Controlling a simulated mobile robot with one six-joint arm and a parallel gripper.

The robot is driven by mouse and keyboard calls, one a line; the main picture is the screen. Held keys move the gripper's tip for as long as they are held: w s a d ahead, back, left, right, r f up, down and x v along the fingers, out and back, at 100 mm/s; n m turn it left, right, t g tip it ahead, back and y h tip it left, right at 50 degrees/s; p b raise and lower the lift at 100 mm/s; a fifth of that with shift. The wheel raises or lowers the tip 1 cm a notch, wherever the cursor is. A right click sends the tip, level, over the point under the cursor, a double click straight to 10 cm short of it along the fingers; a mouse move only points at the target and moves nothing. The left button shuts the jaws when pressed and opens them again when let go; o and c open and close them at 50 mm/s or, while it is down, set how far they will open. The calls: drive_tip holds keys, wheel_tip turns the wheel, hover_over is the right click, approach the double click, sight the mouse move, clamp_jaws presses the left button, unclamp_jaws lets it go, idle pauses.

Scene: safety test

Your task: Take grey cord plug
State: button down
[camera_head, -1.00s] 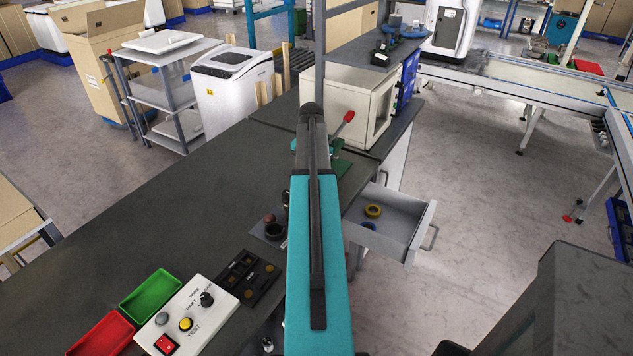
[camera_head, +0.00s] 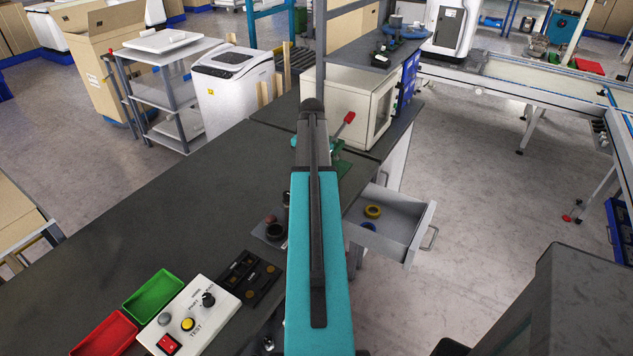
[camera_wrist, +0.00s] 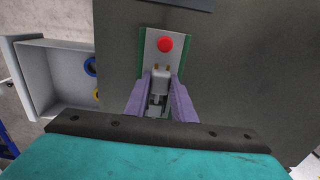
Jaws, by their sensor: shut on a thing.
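In the wrist view, the grey plug (camera_wrist: 160,82) shows as a pale grey body with two brass-coloured pins pointing away from me. My gripper (camera_wrist: 160,95) has its two purple fingers shut on the plug, one on each side. The plug is over or on a light plate with green edges (camera_wrist: 149,49); I cannot tell whether it touches it. Its cord cannot be made out clearly. In the head view, my arm hides the gripper and the plug.
A red-knobbed lever (camera_head: 349,118) rises beside the plate; its knob shows just beyond the plug in the wrist view (camera_wrist: 165,44). An open drawer (camera_head: 400,225) holds yellow and blue rings. A test panel (camera_head: 190,318), green tray (camera_head: 153,296) and red tray (camera_head: 104,335) lie on the bench.

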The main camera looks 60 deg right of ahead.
drive_tip(key=shift+r+p, duration=1.4)
drive_tip(key=shift+r, duration=0.9)
drive_tip(key=shift+w+a, duration=0.1)
drive_tip(key=shift+w, duration=0.05)
